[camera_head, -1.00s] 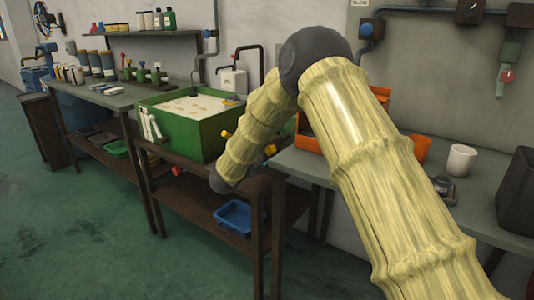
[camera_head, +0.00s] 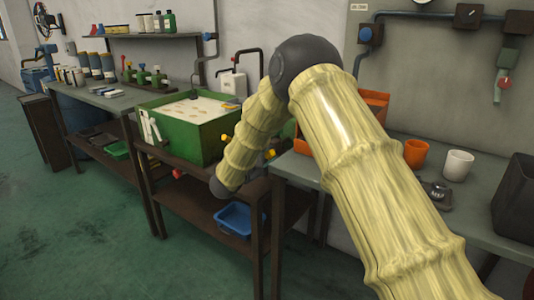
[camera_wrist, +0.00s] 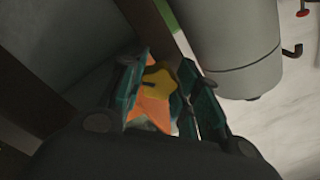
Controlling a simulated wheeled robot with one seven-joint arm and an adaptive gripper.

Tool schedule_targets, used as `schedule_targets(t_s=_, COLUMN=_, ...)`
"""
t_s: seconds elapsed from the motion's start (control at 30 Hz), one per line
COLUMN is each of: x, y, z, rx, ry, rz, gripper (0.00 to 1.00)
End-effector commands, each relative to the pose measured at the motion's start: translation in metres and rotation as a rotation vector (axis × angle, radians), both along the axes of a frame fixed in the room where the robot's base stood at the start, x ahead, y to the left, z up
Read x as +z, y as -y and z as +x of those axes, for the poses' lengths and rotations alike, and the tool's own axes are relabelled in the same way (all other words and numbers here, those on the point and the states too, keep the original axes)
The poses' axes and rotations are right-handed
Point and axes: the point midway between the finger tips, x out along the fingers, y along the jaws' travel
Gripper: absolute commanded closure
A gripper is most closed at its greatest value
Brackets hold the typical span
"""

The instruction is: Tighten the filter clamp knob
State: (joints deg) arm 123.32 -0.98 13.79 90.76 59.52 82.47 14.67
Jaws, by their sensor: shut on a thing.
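In the wrist view my gripper (camera_wrist: 160,100) has its dark green fingers closed in on both sides of a yellow lobed knob (camera_wrist: 158,80). An orange star-shaped piece (camera_wrist: 150,113) shows just below the yellow, also between the fingers. I cannot tell whether the two are one part. A grey filter-like cylinder (camera_wrist: 235,45) hangs to the right of the fingers. In the head view my bent arm reaches down beside the green tank (camera_head: 195,140). The gripper itself is hidden there. A yellow knob (camera_head: 224,138) shows between the tank and my arm.
The tank stands on a dark bench frame with a blue tray (camera_head: 232,220) on its lower shelf. The right bench holds an orange cup (camera_head: 415,153), a white cup (camera_head: 458,164) and a black bin (camera_head: 515,195). Green floor is open at the left front.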

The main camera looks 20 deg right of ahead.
Motion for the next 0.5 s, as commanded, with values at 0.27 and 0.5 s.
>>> schedule_targets(t_s=0.27, x=0.0032, y=-0.0001, z=-0.0016, rx=0.0, ry=-0.203, rz=-0.156, gripper=0.92)
schedule_targets(t_s=0.5, x=0.0016, y=0.0005, z=-0.0025, rx=0.001, ry=-0.384, rz=-0.297, gripper=0.92)
